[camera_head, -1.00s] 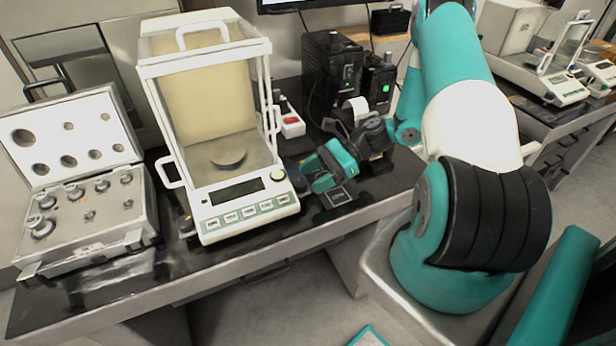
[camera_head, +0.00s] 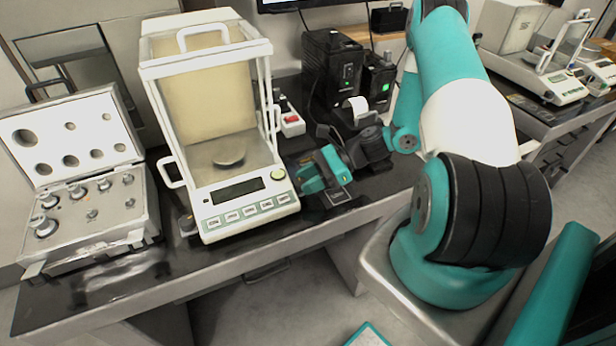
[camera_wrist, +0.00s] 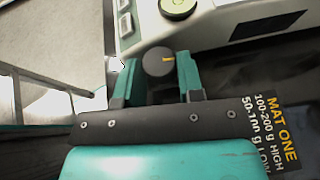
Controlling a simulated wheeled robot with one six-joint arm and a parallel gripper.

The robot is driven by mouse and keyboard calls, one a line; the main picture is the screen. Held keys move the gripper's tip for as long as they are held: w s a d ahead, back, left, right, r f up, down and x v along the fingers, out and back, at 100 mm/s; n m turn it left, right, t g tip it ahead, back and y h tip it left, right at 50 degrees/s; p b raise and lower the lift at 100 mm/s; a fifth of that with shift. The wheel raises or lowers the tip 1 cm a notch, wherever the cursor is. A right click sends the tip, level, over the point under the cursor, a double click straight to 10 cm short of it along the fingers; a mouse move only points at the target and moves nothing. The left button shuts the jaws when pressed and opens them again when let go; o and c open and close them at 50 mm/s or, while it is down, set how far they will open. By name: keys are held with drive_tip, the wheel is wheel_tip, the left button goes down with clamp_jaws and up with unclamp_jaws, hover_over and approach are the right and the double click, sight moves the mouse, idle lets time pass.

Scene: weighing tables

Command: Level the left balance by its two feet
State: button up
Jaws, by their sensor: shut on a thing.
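The left balance (camera_head: 252,211) stands on the dark table, a glass-sided case with a round pan (camera_head: 228,153) inside and a front panel of several buttons. Its round level (camera_wrist: 178,6) shows yellow-green in the wrist view; I cannot make out the bubble. My gripper (camera_wrist: 160,80) is shut on this foot, with a teal finger on each side. In the head view my gripper (camera_head: 306,180) is beside that corner. The other foot (camera_head: 187,224) shows at the front left corner.
An open weight case (camera_head: 95,250) with several weights stands to the left. A mat with printed words, MAT ONE (camera_wrist: 275,130), lies by my gripper. A black device (camera_head: 330,70) and a small box with a red switch (camera_head: 292,124) stand behind. Another balance (camera_head: 550,85) stands far right.

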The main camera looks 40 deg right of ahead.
drive_tip(key=m+t+h, duration=0.2)
drive_tip(key=m+t, duration=0.1)
drive_tip(key=m+t+p, duration=0.1)
drive_tip(key=shift+s+a+h, duration=0.2)
drive_tip(key=shift+s+h, duration=0.1)
drive_tip(key=shift+h, duration=0.1)
drive_tip(key=o, duration=0.9)
drive_tip(key=shift+o, duration=0.2)
drive_tip(key=shift+d, duration=0.15)
drive_tip(key=b+v, duration=0.2)
drive_tip(key=v, duration=1.5)
drive_tip(key=shift+s, duration=0.3)
